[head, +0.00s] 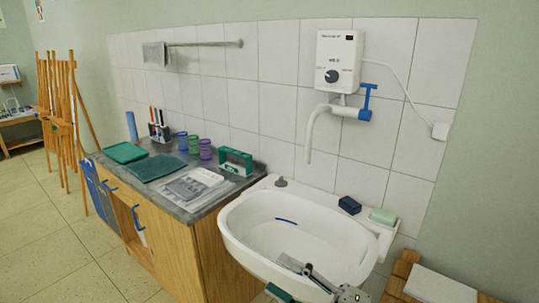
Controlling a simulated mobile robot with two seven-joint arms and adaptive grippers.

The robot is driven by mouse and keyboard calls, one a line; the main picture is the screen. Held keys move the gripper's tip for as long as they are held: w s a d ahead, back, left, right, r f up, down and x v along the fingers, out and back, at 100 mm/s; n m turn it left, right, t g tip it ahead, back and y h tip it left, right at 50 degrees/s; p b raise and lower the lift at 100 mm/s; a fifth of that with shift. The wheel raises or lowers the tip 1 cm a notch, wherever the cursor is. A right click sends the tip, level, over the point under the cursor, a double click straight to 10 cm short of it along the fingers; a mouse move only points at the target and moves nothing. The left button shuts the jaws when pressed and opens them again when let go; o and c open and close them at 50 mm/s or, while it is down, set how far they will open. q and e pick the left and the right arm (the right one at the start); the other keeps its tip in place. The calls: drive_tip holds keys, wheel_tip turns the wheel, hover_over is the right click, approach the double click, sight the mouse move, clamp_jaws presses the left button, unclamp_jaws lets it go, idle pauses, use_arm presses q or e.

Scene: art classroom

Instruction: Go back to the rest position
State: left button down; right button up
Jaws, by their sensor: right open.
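My right gripper (301,274) shows at the bottom of the head view, in front of the white sink (236,247). It is open, and I see nothing held between its fingers. Its lower part is cut off by the frame edge. My left gripper is not in view.
A wooden cabinet with a grey worktop (193,214) stands left of the sink, holding teal trays (157,167), cups (194,144) and a teal-framed item (236,160). A water heater (339,62) hangs above. Easels (62,110) stand far left. Floor (45,225) is clear at lower left.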

drive_tip(key=d+f+m+t+h, duration=0.3)
drive_tip(key=d+f+m+h, duration=0.2)
drive_tip(key=f+m, duration=0.3)
drive_tip(key=d+f+m+t+h, duration=0.3)
drive_tip(key=d+f+m+h, duration=0.25)
drive_tip(key=f+m, duration=0.25)
drive_tip(key=s+d+f+m+g+h, duration=0.2)
drive_tip(key=s+d+f+m, duration=0.1)
drive_tip(key=s+f, duration=0.4)
drive_tip(key=s+d+f+m+g+h, duration=0.3)
drive_tip(key=s+f+m, duration=0.1)
drive_tip(key=s+f, duration=0.3)
wheel_tip(320, 180, down, 2)
drive_tip(key=shift+s+d+f, duration=0.15)
drive_tip(key=shift+d+f, duration=0.05)
drive_tip(key=shift+d, duration=0.1)
